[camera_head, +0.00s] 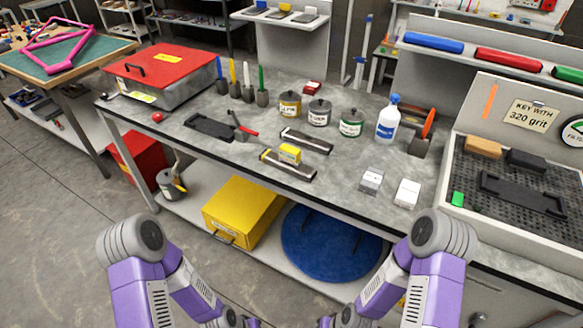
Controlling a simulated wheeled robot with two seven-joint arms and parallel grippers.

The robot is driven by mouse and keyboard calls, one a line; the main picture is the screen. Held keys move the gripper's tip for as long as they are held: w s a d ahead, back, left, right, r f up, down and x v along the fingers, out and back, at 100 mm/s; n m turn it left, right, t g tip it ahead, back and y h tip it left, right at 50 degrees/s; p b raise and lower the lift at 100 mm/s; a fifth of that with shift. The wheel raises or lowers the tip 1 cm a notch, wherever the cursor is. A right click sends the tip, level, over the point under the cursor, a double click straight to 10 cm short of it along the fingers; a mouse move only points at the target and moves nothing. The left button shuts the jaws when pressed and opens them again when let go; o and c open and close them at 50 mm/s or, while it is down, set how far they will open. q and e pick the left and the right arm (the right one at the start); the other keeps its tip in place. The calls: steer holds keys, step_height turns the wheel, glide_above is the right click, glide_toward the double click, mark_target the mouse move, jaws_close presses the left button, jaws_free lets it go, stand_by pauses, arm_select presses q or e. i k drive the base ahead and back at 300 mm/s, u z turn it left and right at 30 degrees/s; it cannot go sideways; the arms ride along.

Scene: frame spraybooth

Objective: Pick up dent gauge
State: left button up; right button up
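No label marks the dent gauge, so I cannot tell for certain which thing it is. A dark flat bar with a yellow block on it (289,154) lies on the grey workbench (255,140), near the middle of its front half. A second dark, pale-edged flat bar (307,140) lies just behind it. A black shallow holder (209,127) lies to the left, with a red-handled tool (243,129) beside it. My two purple arms come in at the bottom left and bottom right, below the bench front. Their grippers are cut off by the bottom edge.
Lidded cans (319,113), a spray bottle (388,118) and upright colored-handled tools (247,80) stand behind. A red-lidded case (160,75) fills the left end. Two pale blocks (407,193) lie front right, beside a perforated booth tray (520,217). The bench's front strip is mostly clear.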

mark_target(289, 154)
steer(key=k, duration=0.95)
steer(key=u, duration=0.75)
steer(key=i, duration=1.75)
steer(key=z, duration=0.7)
